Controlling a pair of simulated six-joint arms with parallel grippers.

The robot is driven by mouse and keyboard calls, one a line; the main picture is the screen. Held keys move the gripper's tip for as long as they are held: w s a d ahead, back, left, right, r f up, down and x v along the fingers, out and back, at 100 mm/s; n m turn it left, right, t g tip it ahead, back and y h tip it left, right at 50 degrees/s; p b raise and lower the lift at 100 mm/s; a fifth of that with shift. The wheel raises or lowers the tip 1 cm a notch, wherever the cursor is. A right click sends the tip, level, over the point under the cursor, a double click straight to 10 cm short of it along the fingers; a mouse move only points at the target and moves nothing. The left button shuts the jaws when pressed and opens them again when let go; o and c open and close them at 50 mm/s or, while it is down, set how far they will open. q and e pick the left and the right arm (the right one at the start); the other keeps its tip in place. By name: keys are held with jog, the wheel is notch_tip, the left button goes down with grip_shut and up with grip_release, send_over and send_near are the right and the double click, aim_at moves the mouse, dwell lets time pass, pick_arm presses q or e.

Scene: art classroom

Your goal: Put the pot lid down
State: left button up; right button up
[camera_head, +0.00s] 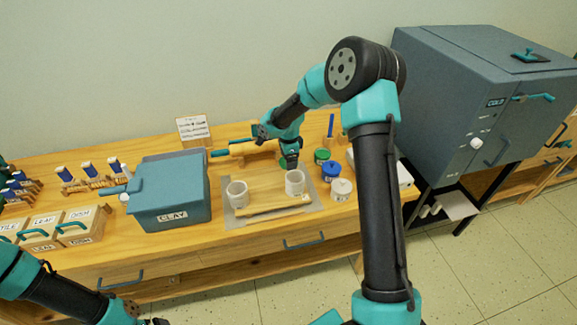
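Two pale cups stand on a grey mat (231,217): the left cup (237,194) and the right cup (294,184). My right gripper (291,164) points down just behind and above the right cup. Its fingers are small and dark, so I cannot tell whether they are open or hold anything. I cannot clearly make out a pot lid; a bit of green shows beside the fingers. Right of the mat stand small pots with a green top (322,155), a blue top (332,171) and a white top (341,187). My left gripper (153,321) is mostly cut off at the bottom edge.
A blue-grey clay box (170,193) stands left of the mat. Handled wooden boxes (73,226) are further left. A rolling pin (242,147) and a card (191,128) are behind. A large kiln (490,95) stands right. My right forearm hides part of the table's right side.

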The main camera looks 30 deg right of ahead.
jog(key=shift+f, duration=0.1)
jog(key=shift+f, duration=1.75)
jog(key=shift+f, duration=0.1)
jog(key=o, duration=0.9)
jog(key=shift+c, duration=0.2)
notch_tip(320, 180, up, 12)
jog(key=shift+r, duration=0.1)
